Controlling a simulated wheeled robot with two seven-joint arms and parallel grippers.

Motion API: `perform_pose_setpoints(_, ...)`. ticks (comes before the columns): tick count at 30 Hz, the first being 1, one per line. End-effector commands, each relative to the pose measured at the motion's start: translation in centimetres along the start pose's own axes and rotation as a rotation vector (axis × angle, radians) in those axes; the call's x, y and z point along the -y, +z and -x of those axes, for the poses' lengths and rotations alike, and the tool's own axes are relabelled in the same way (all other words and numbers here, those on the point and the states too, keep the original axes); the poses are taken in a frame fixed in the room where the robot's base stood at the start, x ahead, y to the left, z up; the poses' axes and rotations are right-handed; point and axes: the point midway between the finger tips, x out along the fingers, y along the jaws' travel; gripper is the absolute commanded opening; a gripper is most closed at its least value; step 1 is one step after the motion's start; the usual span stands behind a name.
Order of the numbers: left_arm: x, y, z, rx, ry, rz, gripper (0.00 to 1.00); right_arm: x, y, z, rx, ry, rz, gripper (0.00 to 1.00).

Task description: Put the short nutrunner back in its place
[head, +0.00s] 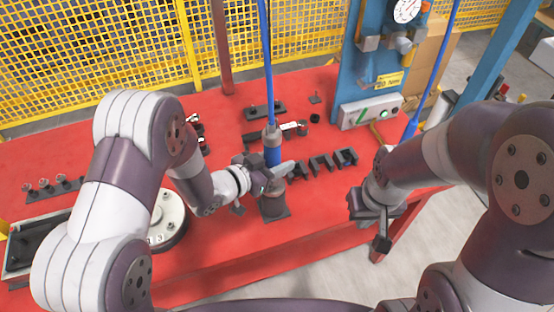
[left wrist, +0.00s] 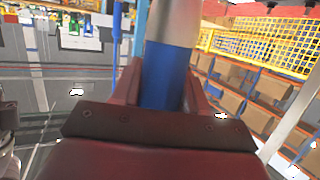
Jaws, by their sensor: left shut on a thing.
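The short nutrunner (head: 273,156) has a blue body and a grey upper part, and stands roughly upright under a blue hose. My left gripper (head: 276,176) is shut around its blue body. In the left wrist view the nutrunner (left wrist: 168,75) stands between the two reddish fingers (left wrist: 165,92). A dark grey cup-shaped holder (head: 273,207) on the red table is directly below it. My gripper hides the tool's lower end, so I cannot tell whether it is inside the holder. My right gripper (head: 375,222) is apart, over the table's right front edge; its finger gap is unclear.
The red table (head: 225,255) carries a row of black blocks (head: 325,163) right of the holder. A round grey flange (head: 170,218) and a dark tray (head: 35,245) lie at left. A blue post (head: 365,75) with a gauge and control box (head: 370,111) stands behind.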

Motion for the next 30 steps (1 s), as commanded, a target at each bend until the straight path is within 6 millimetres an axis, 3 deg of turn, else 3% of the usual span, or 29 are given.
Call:
perform_pose_setpoints(7, 0.1, 0.3, -0.2, -0.005, -0.001, -0.002, 0.0, 0.0, 0.1, -0.4, 0.0, 0.0, 0.0, 0.0)
perform_pose_setpoints(8, 0.1, 0.2, -0.1, -0.005, -0.001, -0.002, 0.5, 0.0, 0.0, -0.3, 0.0, 0.0, 0.0, 0.0)
perform_pose_setpoints(10, 0.1, 0.2, -0.1, -0.005, -0.001, -0.002, 0.73, 0.0, 0.0, -0.3, 0.0, 0.0, 0.0, 0.0)
perform_pose_setpoints(21, 0.0, 0.6, 0.5, 0.003, -0.001, 0.001, 0.74, 0.0, 0.1, -0.5, 0.0, 0.0, 0.0, 0.0)
perform_pose_setpoints(26, 0.2, 0.5, 3.8, 0.0, -0.006, 0.001, 0.74, 0.0, 0.1, -0.9, 0.0, 0.0, 0.0, 0.0)
perform_pose_setpoints(30, 0.1, 0.5, 7.6, -0.001, -0.008, 0.002, 0.74, 0.0, 0.1, -1.2, 0.0, 0.0, 0.0, 0.0)
